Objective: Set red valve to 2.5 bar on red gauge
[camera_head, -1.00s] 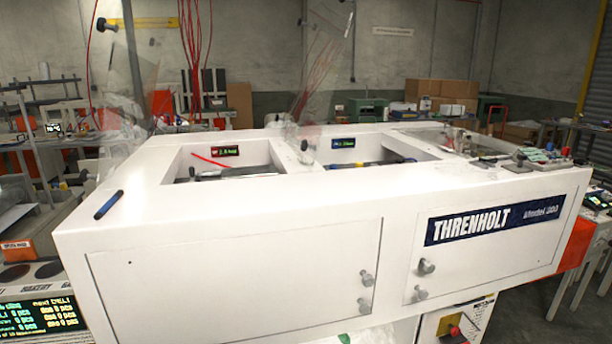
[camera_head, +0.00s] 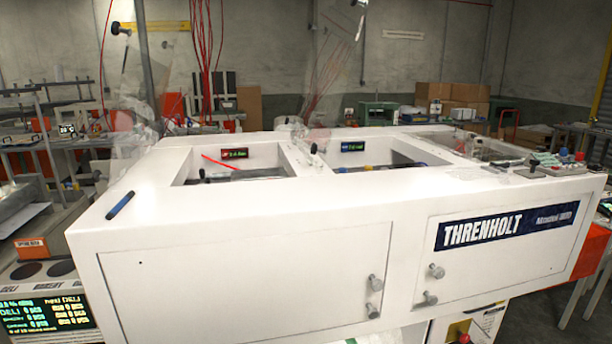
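A white machine (camera_head: 240,225) labelled THRENHOLT fills the middle of the head view, with two open wells in its top. The left well has a small display with red digits (camera_head: 235,153) on its back wall, too small to read surely. The right well has a display with a blue label and green digits (camera_head: 353,146). A thin red line (camera_head: 216,162) lies across the left well beside its display. Dark parts show inside both wells, but their lower parts are hidden by the rims. I cannot make out a red valve. Neither gripper is in view.
A blue-black marker (camera_head: 120,205) lies on the machine's top left edge. Knobs (camera_head: 375,283) stick out from the front doors. A control panel with buttons (camera_head: 555,160) is at the right end. A scale with green displays (camera_head: 48,310) stands at lower left.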

